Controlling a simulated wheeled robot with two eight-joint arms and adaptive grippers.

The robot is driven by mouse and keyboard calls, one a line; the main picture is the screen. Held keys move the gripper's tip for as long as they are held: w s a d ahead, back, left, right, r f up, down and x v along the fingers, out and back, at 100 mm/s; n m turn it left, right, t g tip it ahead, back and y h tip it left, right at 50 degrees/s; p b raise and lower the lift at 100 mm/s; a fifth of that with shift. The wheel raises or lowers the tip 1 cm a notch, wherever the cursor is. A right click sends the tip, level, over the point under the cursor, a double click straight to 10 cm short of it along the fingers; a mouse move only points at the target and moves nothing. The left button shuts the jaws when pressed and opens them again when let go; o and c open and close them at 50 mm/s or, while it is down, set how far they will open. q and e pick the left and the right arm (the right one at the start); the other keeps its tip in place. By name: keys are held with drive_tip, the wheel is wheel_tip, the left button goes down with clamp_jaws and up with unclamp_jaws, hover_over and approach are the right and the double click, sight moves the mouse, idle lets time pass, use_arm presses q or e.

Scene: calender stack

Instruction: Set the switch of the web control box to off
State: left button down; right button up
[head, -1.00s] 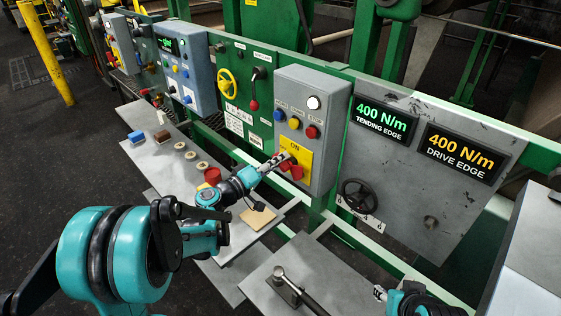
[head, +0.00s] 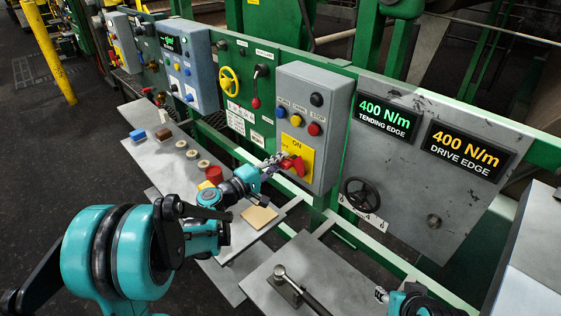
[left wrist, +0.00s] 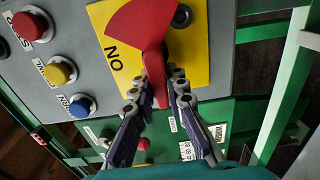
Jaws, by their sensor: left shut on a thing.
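The grey control box (head: 304,105) stands on the green rail in the head view. Its front carries a yellow plate (head: 306,152) with the word ON and a red rotary switch (head: 299,166). In the left wrist view the red switch handle (left wrist: 153,75) lies between the two fingers of my left gripper (left wrist: 162,92), which is shut on it. The ON word shows left of the handle there; no OFF word is visible. The lamp (head: 317,99) at the box's top is dark. My right gripper (head: 381,295) is at the bottom right of the head view, too small to judge.
Blue, yellow and red buttons (head: 314,129) sit above the plate. A grey shelf (head: 235,238) with small parts lies below left. A grey panel (head: 405,170) with two displays and a black handwheel (head: 360,194) stands to the right. A lever (head: 283,278) is on the front shelf.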

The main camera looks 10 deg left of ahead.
idle(0.3)
use_arm(q)
drive_tip(key=c, duration=1.5)
unclamp_jaws()
drive_tip(key=v, duration=1.2)
